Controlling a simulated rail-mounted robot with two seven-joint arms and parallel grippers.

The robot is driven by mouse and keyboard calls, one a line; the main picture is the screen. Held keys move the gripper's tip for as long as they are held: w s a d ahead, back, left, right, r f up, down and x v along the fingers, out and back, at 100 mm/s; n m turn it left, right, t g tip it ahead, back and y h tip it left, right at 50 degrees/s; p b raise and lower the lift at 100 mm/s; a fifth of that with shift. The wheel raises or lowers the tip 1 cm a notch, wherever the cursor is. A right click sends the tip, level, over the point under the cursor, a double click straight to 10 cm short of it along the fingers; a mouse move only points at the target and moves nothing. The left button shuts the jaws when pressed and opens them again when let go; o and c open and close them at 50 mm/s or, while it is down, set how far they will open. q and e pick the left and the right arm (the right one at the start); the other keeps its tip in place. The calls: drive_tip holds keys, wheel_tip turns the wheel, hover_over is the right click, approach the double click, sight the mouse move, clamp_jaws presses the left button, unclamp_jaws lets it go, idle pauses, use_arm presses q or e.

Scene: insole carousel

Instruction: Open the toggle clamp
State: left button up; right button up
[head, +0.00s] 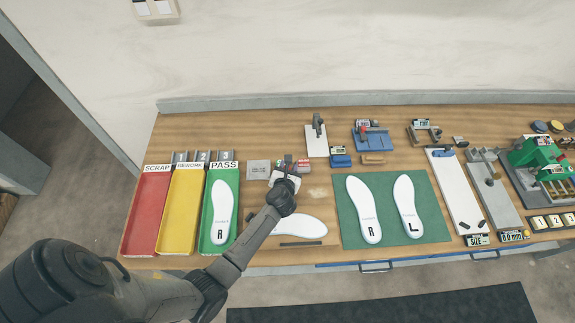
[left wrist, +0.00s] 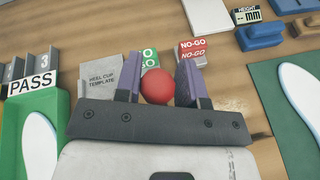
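My left gripper (head: 288,160) is over the bench in front of the gauge blocks. In the left wrist view its two purple-grey fingers (left wrist: 160,75) stand apart with a red ball (left wrist: 157,86) filling the gap and appearing to touch both. What the ball is joined to is hidden. I cannot identify the toggle clamp for certain. A blue fixture with a red bar (head: 373,137) stands at the back of the bench, well to the right of the gripper. A dark upright device (head: 318,125) stands on a white plate. My right gripper is not in view.
The heel cup template (left wrist: 103,85) and the NO-GO block (left wrist: 193,50) lie close beyond the fingers. Red (head: 149,205), yellow (head: 181,212) and green (head: 234,211) trays are to the left. A green mat (head: 390,190) with two insoles lies to the right.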

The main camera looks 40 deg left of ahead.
use_arm(q)
drive_tip(key=o, duration=0.3)
drive_tip(key=shift+d, duration=0.15)
drive_tip(key=shift+r, duration=0.1)
drive_tip(key=shift+s+d+r, duration=0.25)
drive_tip(key=shift+s, duration=0.15)
drive_tip(key=shift+v, duration=6.35)
